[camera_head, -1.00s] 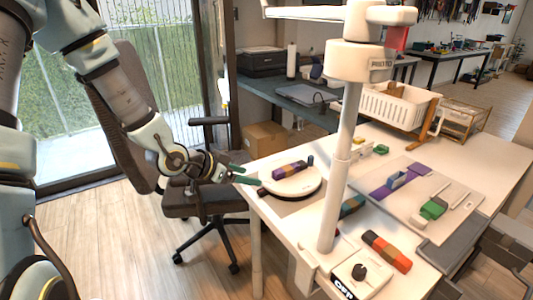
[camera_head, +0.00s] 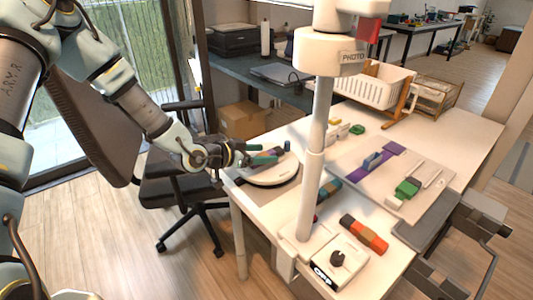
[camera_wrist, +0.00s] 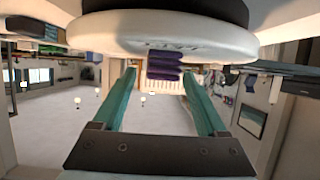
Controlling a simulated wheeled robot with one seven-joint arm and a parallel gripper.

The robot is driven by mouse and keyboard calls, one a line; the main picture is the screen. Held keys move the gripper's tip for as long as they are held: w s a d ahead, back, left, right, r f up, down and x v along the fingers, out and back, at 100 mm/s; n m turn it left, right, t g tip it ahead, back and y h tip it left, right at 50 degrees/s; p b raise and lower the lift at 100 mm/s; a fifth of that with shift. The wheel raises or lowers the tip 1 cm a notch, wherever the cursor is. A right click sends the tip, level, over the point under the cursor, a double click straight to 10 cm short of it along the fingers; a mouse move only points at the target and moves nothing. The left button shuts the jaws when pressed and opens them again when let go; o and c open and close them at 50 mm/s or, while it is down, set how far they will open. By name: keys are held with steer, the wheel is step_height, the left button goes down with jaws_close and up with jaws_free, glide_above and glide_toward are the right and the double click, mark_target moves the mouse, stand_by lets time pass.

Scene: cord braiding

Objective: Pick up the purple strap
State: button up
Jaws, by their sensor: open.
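A purple strap (camera_head: 392,148) lies flat on the light grey board (camera_head: 355,178) on the right of the white table, with a small blue piece on it. Another purple piece, the purple end of a multicoloured roll (camera_head: 270,150), sits on the round white disc (camera_head: 270,181) at the table's left corner. My gripper (camera_head: 271,155) is at that disc with its teal fingers apart, partly hiding the roll. In the wrist view, a ribbed purple piece (camera_wrist: 165,65) shows beyond and between the open fingers (camera_wrist: 168,80), beside the white disc (camera_wrist: 165,34). I cannot tell whether they touch.
A white post (camera_head: 309,185) stands close to the right of the disc. An orange, red and dark roll (camera_head: 364,234) lies near the front. Green blocks (camera_head: 408,188) are on the board. A white basket (camera_head: 370,90) stands behind. A black office chair (camera_head: 170,188) is left of the table.

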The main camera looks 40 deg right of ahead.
steer(key=shift+x, duration=0.85)
jaws_close()
